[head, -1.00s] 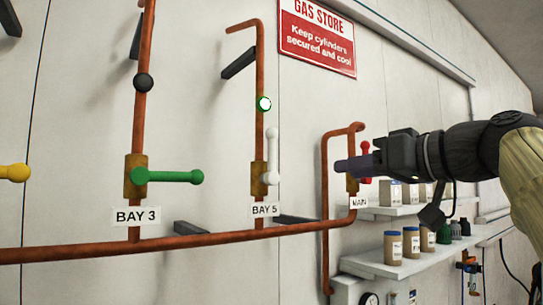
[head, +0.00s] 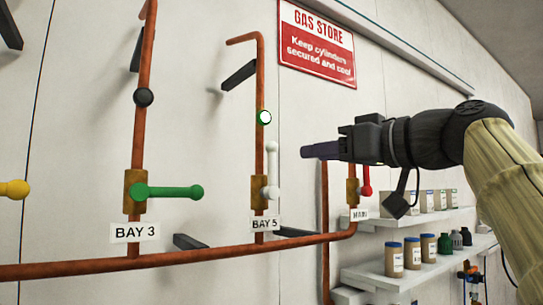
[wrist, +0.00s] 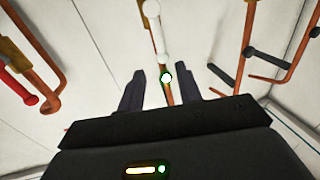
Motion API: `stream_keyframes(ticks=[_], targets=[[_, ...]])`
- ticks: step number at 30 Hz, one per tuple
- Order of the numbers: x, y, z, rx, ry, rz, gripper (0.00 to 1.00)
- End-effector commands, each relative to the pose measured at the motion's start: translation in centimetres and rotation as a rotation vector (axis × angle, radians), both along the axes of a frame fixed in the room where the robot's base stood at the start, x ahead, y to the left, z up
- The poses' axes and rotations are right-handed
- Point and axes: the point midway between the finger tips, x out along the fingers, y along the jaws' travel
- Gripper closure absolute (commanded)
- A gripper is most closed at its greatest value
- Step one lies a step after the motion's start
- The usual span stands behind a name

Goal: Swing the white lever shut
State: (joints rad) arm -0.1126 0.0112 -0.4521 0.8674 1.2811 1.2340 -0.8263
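The white lever (head: 271,170) stands upright along the BAY 5 pipe, beside a brass valve body (head: 258,189). Its ball end is at the top in the head view. In the wrist view the white lever (wrist: 158,38) lies beyond and between my fingertips. My gripper (head: 306,152) is to the right of the lever in the head view, pointing left, at about the height of its ball end. In the wrist view my gripper (wrist: 160,78) has its two fingers apart with nothing held between them. It appears apart from the lever.
A green lever (head: 168,192) sticks out sideways at BAY 3. A red lever (head: 366,180) stands upright at MAIN, below my gripper. A white disc with a green rim (head: 264,117) shows on the BAY 5 pipe. Shelves (head: 410,272) with jars are lower right.

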Motion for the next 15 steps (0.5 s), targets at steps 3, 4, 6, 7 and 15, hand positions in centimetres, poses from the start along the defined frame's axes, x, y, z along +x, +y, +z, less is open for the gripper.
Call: stream_keyframes(ticks=[3, 4, 6, 7, 15], targets=[[1.5, 1.6, 0.2, 0.0, 0.001, 0.004, 0.65], [1.9, 2.0, 0.2, 0.001, 0.002, 0.004, 0.65], [2.7, 2.9, 0.2, 0.0, 0.001, 0.004, 0.65], [3.1, 3.3, 0.3, 0.0, 0.001, 0.004, 0.65], [6.5, 6.7, 0.3, -0.001, 0.002, 0.003, 0.65]])
